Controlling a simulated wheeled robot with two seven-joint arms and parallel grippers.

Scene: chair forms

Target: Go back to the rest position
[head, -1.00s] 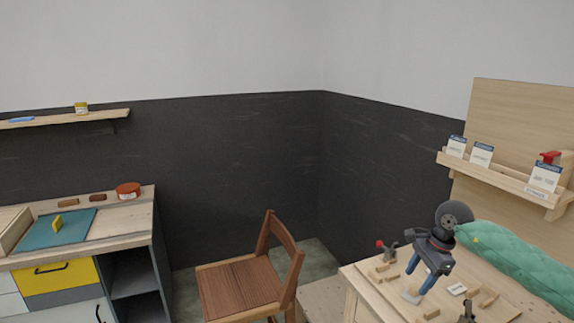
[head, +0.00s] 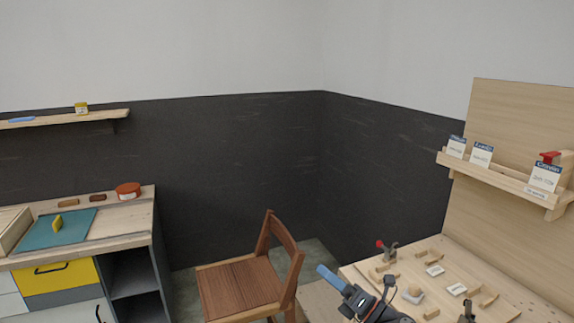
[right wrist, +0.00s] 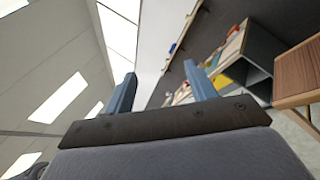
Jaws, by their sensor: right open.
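My right gripper (head: 332,280) is low in the head view, in front of the left edge of the wooden workbench (head: 350,274). Its blue fingers point up and to the left. In the right wrist view its two fingers (right wrist: 160,90) stand wide apart with nothing between them, so it is open and empty. My left gripper is in neither view.
A wooden chair (head: 240,286) stands left of the right gripper. The workbench holds several small wooden blocks, labels and a red-knobbed clamp (head: 388,252). A card shelf (head: 500,178) is behind it. A cabinet (head: 130,218) with a teal mat (head: 75,236) stands at left.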

